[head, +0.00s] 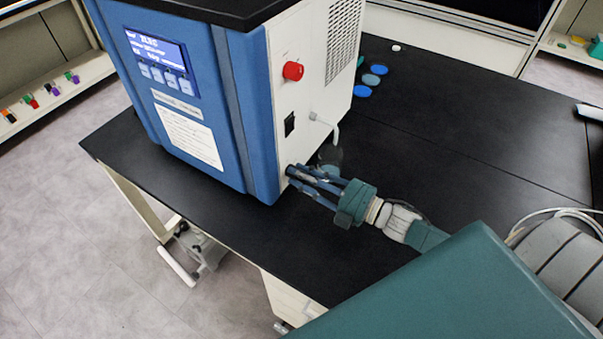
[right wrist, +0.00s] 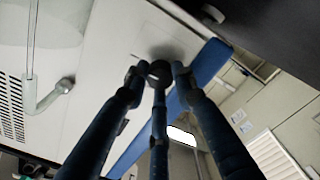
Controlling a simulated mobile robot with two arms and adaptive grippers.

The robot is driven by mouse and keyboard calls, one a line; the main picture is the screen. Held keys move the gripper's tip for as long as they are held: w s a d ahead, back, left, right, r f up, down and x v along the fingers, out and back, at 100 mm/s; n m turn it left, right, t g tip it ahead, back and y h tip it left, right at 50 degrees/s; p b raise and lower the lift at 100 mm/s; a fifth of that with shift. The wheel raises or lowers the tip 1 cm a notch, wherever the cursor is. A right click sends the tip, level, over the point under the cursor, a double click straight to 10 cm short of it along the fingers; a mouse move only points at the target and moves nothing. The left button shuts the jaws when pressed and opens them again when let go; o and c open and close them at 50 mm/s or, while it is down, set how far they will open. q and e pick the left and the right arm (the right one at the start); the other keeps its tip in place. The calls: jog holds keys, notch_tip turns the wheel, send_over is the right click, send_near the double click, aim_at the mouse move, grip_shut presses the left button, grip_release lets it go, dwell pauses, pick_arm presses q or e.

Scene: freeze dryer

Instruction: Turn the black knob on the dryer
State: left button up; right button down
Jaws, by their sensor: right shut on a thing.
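The dryer (head: 235,110) is a blue and white machine with a lit display on its front, standing on a black bench. My right gripper (head: 296,178) reaches in from the right at the lower part of the dryer's white side panel, near its blue front edge. In the right wrist view, the fingers of my right gripper (right wrist: 158,75) close around the small black knob (right wrist: 160,70) on the white panel. The fingers mostly hide the knob in the head view. The knob's turn angle cannot be told. My left gripper is out of view.
A red button (head: 293,71), a black switch (head: 289,124) and a white bent spout (head: 327,125) are on the same side panel. The spout also shows in the right wrist view (right wrist: 50,95). Blue discs (head: 370,80) lie behind. The bench top (head: 470,130) is mostly clear to the right.

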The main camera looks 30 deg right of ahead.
jog(key=shift+d, duration=0.1)
dwell(0.4)
jog(key=c, duration=1.4)
grip_release()
jog(key=v, duration=1.2)
jog(key=shift+d, duration=0.1)
